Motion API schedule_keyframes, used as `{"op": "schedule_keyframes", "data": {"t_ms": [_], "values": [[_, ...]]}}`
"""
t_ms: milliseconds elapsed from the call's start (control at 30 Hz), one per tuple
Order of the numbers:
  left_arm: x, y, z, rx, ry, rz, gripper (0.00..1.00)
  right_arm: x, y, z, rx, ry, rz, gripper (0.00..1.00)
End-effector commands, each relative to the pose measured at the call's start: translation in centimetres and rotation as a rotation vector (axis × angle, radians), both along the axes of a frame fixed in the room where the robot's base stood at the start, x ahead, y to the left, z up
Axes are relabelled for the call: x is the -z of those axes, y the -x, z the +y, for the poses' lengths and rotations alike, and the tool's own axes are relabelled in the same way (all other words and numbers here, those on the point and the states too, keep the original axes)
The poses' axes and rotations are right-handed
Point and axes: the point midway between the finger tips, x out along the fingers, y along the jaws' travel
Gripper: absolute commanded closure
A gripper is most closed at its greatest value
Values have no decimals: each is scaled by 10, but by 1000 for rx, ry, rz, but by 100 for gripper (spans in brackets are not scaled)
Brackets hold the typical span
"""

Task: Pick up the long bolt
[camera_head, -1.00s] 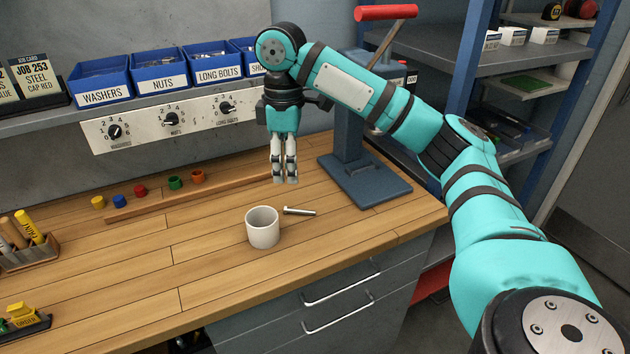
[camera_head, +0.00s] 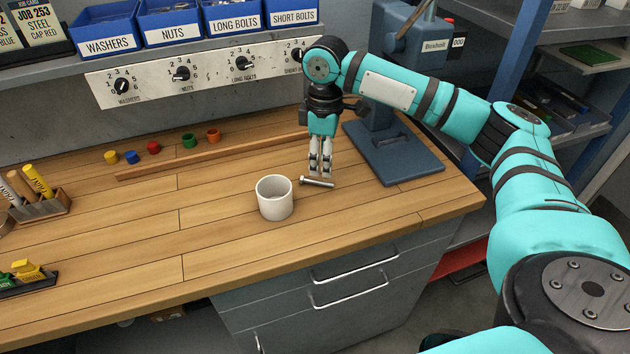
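The long bolt (camera_head: 318,182) is silver and lies on the wooden worktop just right of the white cup. My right gripper (camera_head: 321,174) points straight down with its fingertips right at the bolt, just behind or over its shank. The two fingers look close together, with only a narrow gap. I cannot tell whether they straddle or touch the bolt. My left gripper is not in view.
The white cup (camera_head: 275,197) stands close to the bolt's left. A blue-grey press (camera_head: 400,153) stands behind and right. A wooden strip (camera_head: 215,155) runs along the back, and blue bins (camera_head: 170,22) sit on the shelf.

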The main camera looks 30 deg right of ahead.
Motion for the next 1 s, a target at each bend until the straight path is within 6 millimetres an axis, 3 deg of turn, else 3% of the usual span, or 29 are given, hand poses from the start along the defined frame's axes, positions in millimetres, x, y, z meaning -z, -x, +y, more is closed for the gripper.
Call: {"op": "schedule_keyframes", "data": {"t_ms": [100,433,733,1000], "values": [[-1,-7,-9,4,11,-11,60,6,0,0,0,1,1,62],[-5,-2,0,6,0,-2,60,50,-4,1,0,1,2,62],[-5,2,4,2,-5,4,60,56,-4,1,-1,1,-1,62],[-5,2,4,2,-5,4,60,55,-4,1,-1,1,-1,96]]}}
